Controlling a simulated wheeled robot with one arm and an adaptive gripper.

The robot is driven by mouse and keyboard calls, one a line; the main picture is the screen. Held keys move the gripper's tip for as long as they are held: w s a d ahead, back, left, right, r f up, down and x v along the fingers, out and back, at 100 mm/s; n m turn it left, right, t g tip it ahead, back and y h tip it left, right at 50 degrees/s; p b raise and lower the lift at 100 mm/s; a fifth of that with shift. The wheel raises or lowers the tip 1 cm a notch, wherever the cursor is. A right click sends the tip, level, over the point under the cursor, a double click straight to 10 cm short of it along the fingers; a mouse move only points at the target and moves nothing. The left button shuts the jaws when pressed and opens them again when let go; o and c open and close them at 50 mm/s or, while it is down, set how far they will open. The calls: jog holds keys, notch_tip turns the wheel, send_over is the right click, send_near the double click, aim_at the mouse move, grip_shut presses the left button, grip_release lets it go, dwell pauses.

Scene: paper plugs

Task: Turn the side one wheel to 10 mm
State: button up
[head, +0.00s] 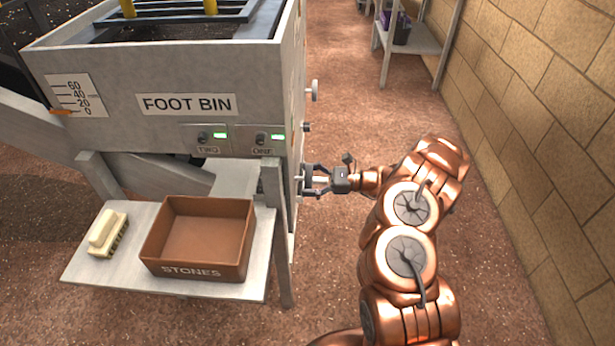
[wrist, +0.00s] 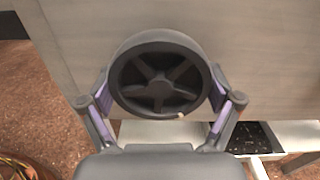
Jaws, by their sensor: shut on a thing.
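A dark spoked handwheel (wrist: 158,84) fills the middle of the wrist view, mounted on a pale grey panel. A small pale mark shows on its lower rim, right of centre. My gripper (wrist: 161,98) has one purple-padded finger on each side of the rim and is shut on the wheel. In the head view my gripper (head: 306,180) reaches from the right to the right side of the grey foot bin machine (head: 120,130). The wheel is mostly hidden there. No millimetre scale for it can be read in either view.
A table (head: 90,265) at the machine's front holds a brown STONES tray (head: 195,274) and a brush (head: 106,233). A brick wall (head: 550,130) stands at right. A shelf (head: 412,38) stands at the back.

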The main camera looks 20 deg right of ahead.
jog(key=shift+m, duration=0.4)
jog(key=o, duration=0.9)
jog(key=shift+c, duration=0.2)
jog(key=v, duration=1.2)
